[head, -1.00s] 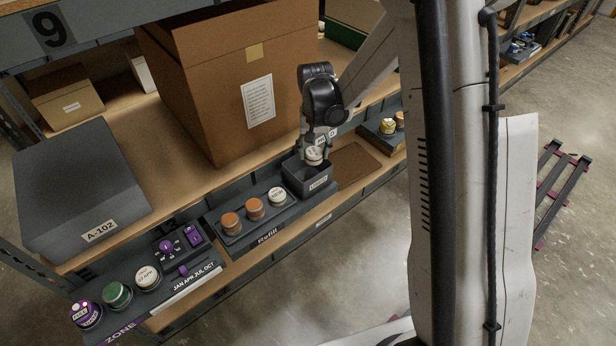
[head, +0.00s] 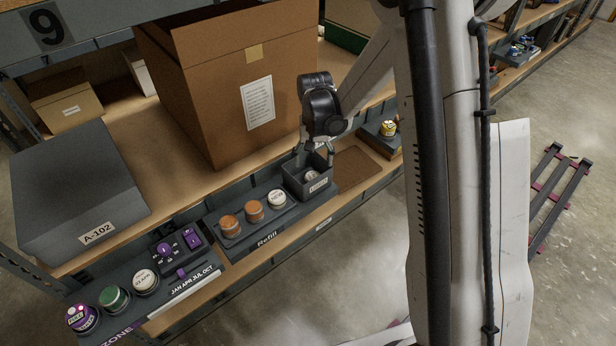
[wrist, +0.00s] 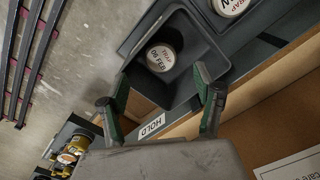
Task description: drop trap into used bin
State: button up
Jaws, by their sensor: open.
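The trap (head: 312,175), a small round tin with a pale lid, lies inside the small dark open bin (head: 300,188). In the wrist view the trap (wrist: 161,57) shows a white label reading "06 FEB" and rests on the floor of the bin (wrist: 205,45), close to one wall. My gripper (head: 315,154) is above the bin's opening, with its fingers spread. In the wrist view my gripper (wrist: 160,95) has its green-sided fingers wide apart, with nothing between them and clear of the trap. The writing on the bin's label is too small to read.
A Refill tray (head: 265,222) with two orange-topped tins and a white-topped one sits left of the bin. A large cardboard box (head: 215,90) stands behind. A brown mat (head: 358,166) and a tray with a yellow tin (head: 388,128) are to the right.

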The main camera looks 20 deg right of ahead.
notch_tip(320, 180, up, 12)
dwell(0.5)
dwell(0.3)
jog(key=s+r+n+t, duration=0.1)
jog(key=s+r+t, duration=0.2)
jog(key=s+r, duration=0.9)
jog(key=s+n+t, duration=0.1)
jog(key=s+t, duration=0.3)
jog(key=s, duration=1.1)
jog(key=shift+r+n+p, duration=0.15)
jog(key=shift+n+p, duration=0.15)
